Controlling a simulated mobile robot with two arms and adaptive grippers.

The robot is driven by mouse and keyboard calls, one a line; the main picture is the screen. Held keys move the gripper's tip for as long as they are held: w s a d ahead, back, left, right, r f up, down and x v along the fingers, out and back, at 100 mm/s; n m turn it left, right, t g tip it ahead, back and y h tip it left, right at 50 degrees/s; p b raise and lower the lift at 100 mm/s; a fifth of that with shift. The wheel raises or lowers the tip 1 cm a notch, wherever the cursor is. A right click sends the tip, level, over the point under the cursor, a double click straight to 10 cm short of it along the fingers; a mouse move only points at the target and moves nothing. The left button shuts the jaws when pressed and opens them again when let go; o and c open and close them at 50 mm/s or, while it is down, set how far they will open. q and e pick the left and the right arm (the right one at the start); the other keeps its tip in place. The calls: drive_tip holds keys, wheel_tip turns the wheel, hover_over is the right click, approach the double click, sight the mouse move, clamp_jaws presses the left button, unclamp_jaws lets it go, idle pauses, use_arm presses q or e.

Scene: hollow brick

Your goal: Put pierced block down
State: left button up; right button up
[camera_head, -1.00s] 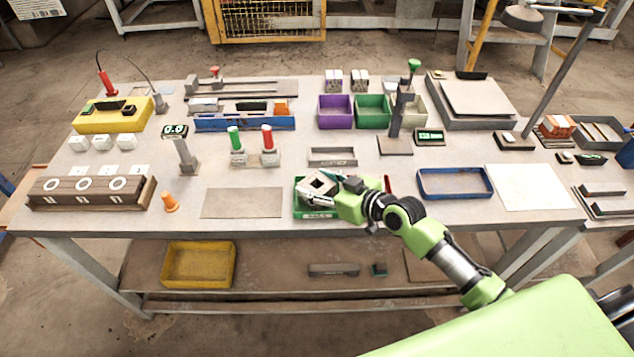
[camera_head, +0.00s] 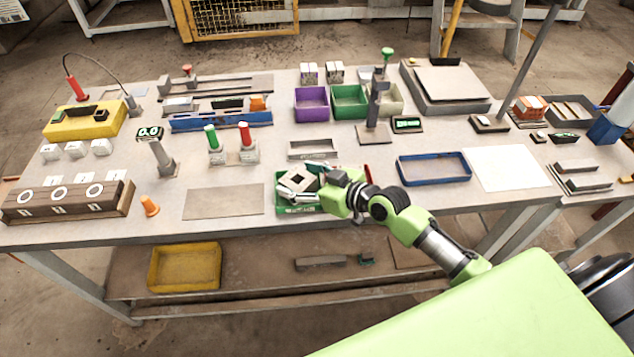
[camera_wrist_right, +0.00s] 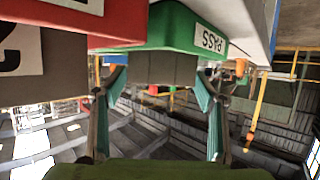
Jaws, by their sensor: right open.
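The pierced block (camera_head: 297,180) is a pale, squarish block with a square hole through it. In the head view it lies at the green PASS tray (camera_head: 299,209), and the gripper hides part of both. My right gripper (camera_head: 304,181) is open, with its fingers spread on either side of the block. In the right wrist view the open fingers (camera_wrist_right: 160,92) flank a grey-brown face of the block (camera_wrist_right: 165,68), with gaps at both sides. The green tray (camera_wrist_right: 185,28) shows there with its PASS label upside down. My left gripper is not in view.
A red tray (camera_wrist_right: 110,36) adjoins the green one, mostly hidden by my arm in the head view. A grey holder (camera_head: 313,150) stands behind, and a blue tray (camera_head: 434,168) lies to the right. A flat brown mat (camera_head: 224,202) lies to the left.

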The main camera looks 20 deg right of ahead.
drive_tip(key=b+v, duration=0.1)
drive_tip(key=v, duration=1)
drive_tip(key=shift+s, duration=0.1)
